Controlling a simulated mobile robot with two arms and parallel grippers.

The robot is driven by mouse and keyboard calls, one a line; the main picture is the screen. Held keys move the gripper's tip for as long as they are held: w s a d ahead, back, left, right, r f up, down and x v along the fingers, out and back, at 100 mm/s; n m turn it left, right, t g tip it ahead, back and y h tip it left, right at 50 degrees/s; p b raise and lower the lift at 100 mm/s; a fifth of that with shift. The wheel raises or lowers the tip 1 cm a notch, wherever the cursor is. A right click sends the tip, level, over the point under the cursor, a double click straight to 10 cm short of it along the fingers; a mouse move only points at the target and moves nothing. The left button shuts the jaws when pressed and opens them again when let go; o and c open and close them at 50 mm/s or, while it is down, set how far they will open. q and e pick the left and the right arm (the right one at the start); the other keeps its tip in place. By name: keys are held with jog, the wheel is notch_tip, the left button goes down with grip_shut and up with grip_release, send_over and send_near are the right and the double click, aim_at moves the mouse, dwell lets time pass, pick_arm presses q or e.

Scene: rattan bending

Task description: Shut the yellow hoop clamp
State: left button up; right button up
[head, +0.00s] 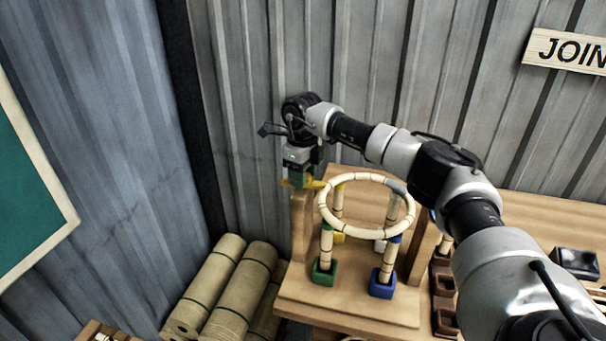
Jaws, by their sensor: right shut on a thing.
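My right gripper (301,181) reaches down from the far end of my right arm to the top of a wooden post at the left of the stand. It is shut on the yellow hoop clamp (318,184), which shows as small yellow parts around the fingertips, by the left rim of the hoop. The fingers hide much of the clamp, and I cannot tell how far it is closed. The pale rattan hoop (366,234) lies level on upright rattan legs, with a grey-blue part on its far right rim. My left gripper is not in view.
The legs stand in colored blocks, among them green (323,271) and blue (382,283), on a wooden stand (345,306). Rolled mats (206,285) lean at the left. Brown bins (444,322) stand at the right. A corrugated wall (400,80) closes off the back.

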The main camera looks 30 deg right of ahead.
jog(key=shift+r+m, duration=0.15)
jog(key=shift+m, duration=0.75)
jog(key=o, duration=0.9)
notch_tip(320, 180, up, 11)
jog(key=b, duration=0.3)
jog(key=shift+f, duration=0.2)
